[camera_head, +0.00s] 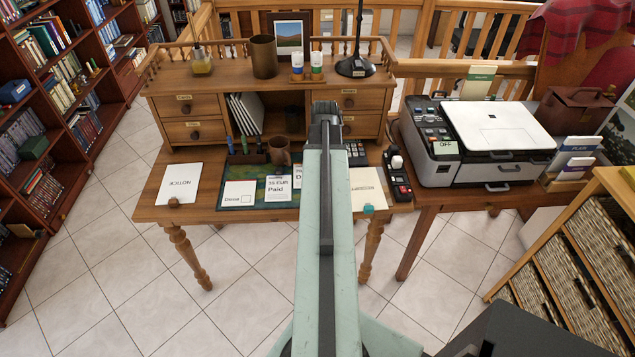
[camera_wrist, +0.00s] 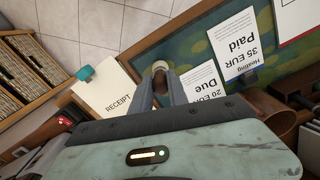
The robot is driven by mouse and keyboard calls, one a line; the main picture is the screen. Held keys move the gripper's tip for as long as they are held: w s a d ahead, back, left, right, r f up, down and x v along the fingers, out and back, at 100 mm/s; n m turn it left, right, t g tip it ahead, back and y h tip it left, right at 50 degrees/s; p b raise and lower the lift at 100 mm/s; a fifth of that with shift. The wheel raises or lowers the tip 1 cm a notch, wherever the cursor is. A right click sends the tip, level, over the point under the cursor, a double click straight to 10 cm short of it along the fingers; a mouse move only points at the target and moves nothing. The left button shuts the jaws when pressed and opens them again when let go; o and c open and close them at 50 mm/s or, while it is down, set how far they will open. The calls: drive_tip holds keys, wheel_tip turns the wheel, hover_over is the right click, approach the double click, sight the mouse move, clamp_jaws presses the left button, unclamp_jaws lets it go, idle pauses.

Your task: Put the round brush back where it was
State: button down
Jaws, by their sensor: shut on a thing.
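My gripper (camera_wrist: 161,92) is shut on the round brush (camera_wrist: 160,68), whose pale round end and dark rim show at the fingertips in the wrist view. The brush is above the near edge of the desk's green mat (camera_wrist: 190,50), between the receipt sheet and the "Due" note. I cannot tell if it touches anything below. In the head view my arm covers the brush, and the fingertips are hidden. The wooden desk (camera_head: 155,212) carries a pen holder (camera_head: 248,158) with several pens and a brown mug (camera_head: 279,150).
A receipt sheet (camera_wrist: 108,92) with a teal block (camera_wrist: 85,73) lies beside the mat. A black tray (camera_head: 398,182) is at the desk's right edge, beside the printer (camera_head: 490,135). A notice (camera_head: 179,184) lies at left. Drawers (camera_head: 184,103) and a lamp (camera_head: 356,66) stand behind.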

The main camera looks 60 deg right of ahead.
drive_tip(key=shift+s+f, duration=0.45)
drive_tip(key=shift+f, duration=0.3)
drive_tip(key=shift+w+r, duration=0.15)
drive_tip(key=shift+w, duration=0.15)
drive_tip(key=shift+s, duration=0.1)
drive_tip(key=c, duration=1.3)
unclamp_jaws()
drive_tip(key=shift+a, duration=0.1)
wheel_tip(320, 180, up, 12)
drive_tip(key=p, duration=1.2)
